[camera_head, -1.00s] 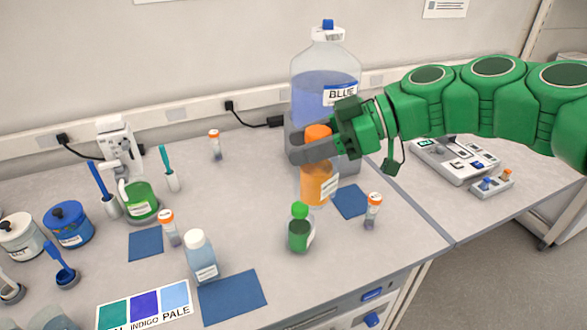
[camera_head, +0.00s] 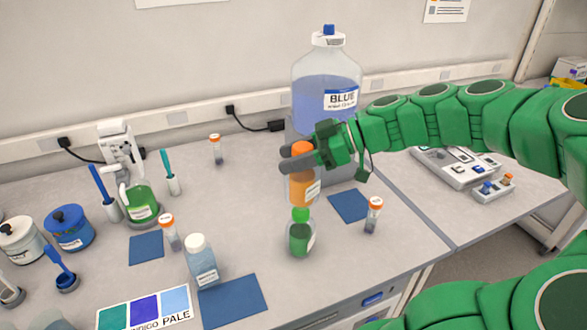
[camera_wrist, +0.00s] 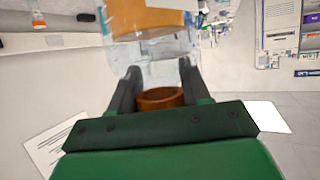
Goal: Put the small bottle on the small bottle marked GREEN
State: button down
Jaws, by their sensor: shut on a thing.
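A small bottle with orange contents and an orange cap (camera_head: 303,188) hangs upright in my gripper (camera_head: 287,158), which is shut on it near the top. In the wrist view, the fingers flank the orange cap (camera_wrist: 160,98), and the clear bottle with its orange contents (camera_wrist: 150,18) extends beyond. A small bottle with green contents and a green cap (camera_head: 299,240) stands on the bench directly below the held bottle in the head view. Its label is too small to read. The orange bottle's base appears just above the green cap; I cannot tell whether they touch.
A large BLUE bottle (camera_head: 327,85) stands on a grey stand behind. A white-capped bottle (camera_head: 201,262) and another blue mat (camera_head: 232,302) are at front left.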

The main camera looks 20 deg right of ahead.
jog(key=shift+w+f, duration=0.15)
jog(key=shift+f, duration=1.6)
jog(key=shift+f, duration=0.1)
jog(key=c, duration=0.5)
grip_release()
jog(key=shift+d+r, duration=0.1)
jog(key=shift+r, duration=0.1)
jog(key=shift+v, duration=5.95)
